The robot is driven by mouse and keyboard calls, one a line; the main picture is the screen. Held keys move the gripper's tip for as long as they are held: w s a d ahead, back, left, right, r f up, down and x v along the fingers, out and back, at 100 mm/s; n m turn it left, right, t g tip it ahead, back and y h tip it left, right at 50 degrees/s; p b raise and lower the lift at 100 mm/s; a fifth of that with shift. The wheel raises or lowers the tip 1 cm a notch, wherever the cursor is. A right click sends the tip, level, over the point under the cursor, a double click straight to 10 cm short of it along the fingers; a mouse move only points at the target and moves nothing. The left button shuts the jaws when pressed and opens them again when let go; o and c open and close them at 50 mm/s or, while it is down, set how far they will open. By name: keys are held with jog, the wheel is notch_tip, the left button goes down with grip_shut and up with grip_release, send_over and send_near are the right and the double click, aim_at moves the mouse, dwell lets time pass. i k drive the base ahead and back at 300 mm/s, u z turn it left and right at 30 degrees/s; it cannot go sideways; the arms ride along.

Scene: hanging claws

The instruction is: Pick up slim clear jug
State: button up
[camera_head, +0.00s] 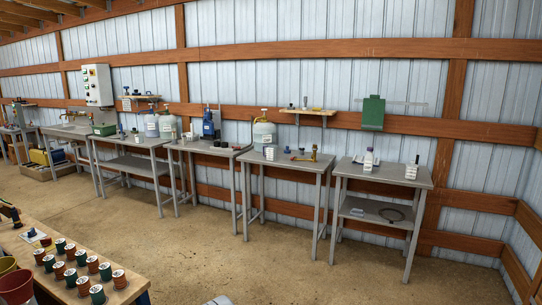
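I cannot tell for sure which item is the slim clear jug. A small pale jug-like vessel (270,154) stands on the middle bench. Two similar pale vessels are on the right bench, one at its back left (368,163) and one at its right end (411,172). Larger translucent jugs with handles also show: one on the middle bench (264,133) and two on a bench further left, a left one (151,126) and a right one (167,125). All stand upright, far from me. My gripper is not clearly in view.
Grey benches line the wall, including the right bench (385,175) and the middle bench (285,163). A green clipboard (373,113) hangs on the wall. The concrete floor (270,265) between is mostly clear.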

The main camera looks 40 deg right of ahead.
aim_at(272, 150)
jog(key=z, duration=0.25)
jog(key=i, duration=0.45)
jog(key=z, duration=1)
jog(key=i, duration=1.7)
jog(key=z, duration=0.35)
jog(key=i, duration=1.75)
jog(key=u, duration=1.1)
jog(key=i, duration=1.15)
jog(key=u, duration=1.15)
jog(key=i, duration=0.2)
